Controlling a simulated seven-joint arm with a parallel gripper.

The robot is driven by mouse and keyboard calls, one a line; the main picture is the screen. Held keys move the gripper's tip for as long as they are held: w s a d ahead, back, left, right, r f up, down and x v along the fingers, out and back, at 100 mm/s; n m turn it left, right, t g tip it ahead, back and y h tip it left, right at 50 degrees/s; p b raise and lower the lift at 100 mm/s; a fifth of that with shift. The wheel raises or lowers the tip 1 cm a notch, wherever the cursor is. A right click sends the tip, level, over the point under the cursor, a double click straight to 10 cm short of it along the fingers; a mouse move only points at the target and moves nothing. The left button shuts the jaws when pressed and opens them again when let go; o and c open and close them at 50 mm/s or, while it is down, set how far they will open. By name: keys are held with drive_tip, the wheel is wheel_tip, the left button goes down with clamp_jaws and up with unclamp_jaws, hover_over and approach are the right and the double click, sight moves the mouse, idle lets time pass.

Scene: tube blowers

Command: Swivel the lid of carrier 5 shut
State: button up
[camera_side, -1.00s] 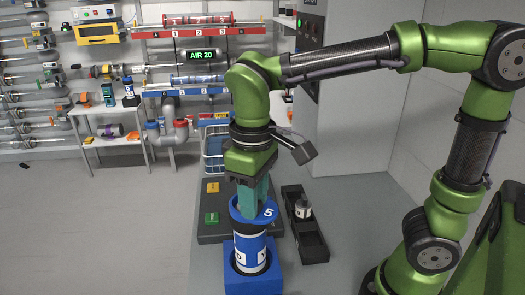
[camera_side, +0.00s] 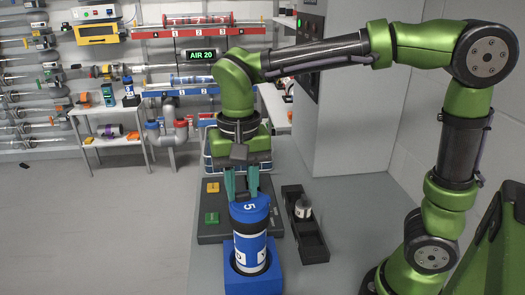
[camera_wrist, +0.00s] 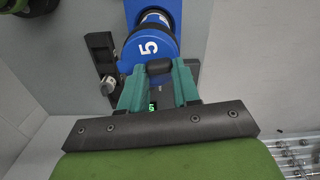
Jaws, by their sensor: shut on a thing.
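Carrier 5 (camera_side: 250,250) is a blue and white cylinder standing upright in a blue block (camera_side: 233,287). Its blue lid (camera_side: 249,209), marked 5, lies over the top, and no open mouth shows in the side view. The lid also shows in the wrist view (camera_wrist: 146,48). My gripper (camera_side: 241,195) points down at the lid's far side. Its teal fingers (camera_wrist: 160,82) are shut on the dark tab (camera_wrist: 158,67) of the lid. Whether the lid is fully aligned with the body I cannot tell.
A black tray (camera_side: 312,243) with a small black and white piece stands right of the carrier.

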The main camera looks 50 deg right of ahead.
drive_tip(key=shift+w+d+m, duration=0.2)
drive_tip(key=shift+w+m, duration=0.05)
drive_tip(key=shift+m, duration=0.55)
drive_tip(key=o, duration=1.1)
drive_tip(key=shift+c, duration=0.2)
wheel_tip(320, 180, up, 17)
